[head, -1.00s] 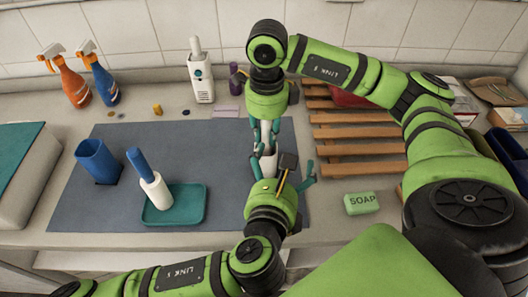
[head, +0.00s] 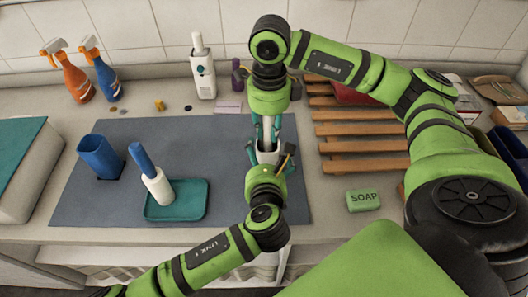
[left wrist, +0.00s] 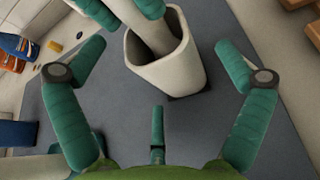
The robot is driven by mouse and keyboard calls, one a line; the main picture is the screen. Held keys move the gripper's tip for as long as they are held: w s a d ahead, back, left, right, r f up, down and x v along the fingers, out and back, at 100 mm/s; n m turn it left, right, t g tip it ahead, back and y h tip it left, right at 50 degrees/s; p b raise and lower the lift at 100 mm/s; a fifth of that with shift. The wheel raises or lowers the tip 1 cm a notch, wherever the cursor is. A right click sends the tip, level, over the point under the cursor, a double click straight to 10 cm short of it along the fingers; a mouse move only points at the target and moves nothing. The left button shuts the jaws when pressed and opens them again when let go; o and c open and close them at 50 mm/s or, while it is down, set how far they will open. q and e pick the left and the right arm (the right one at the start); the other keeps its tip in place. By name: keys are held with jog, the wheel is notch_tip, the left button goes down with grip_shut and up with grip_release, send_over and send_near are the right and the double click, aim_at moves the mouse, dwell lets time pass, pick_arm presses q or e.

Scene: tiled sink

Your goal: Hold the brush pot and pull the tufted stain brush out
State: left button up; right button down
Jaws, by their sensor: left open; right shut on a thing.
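The brush pot (head: 268,157) is a pale, square-mouthed pot standing on the grey mat; it is large in the left wrist view (left wrist: 168,77). A pale brush handle (head: 267,130) rises from its mouth, also in the left wrist view (left wrist: 152,36); its lower end and any tufts are hidden inside. My right gripper (head: 267,124) is shut on this handle from above. My left gripper (head: 268,152) is open, with its teal fingers (left wrist: 158,85) spread on the near side of the pot, apart from it.
A teal tray (head: 190,206) holds a white holder with a blue-handled brush (head: 142,160). A blue cup (head: 99,157), spray bottles (head: 76,78), a white bottle (head: 203,75), a wooden rack (head: 360,145) and green soap (head: 363,200) stand around. The mat (head: 210,150) between tray and pot is free.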

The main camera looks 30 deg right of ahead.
pick_arm(q)
jog(key=shift+x, duration=0.9)
jog(key=c, duration=1.2)
jog(key=o, duration=1.2)
jog(key=shift+c, duration=0.4)
jog(key=c, duration=1.1)
jog(key=shift+o, duration=0.2)
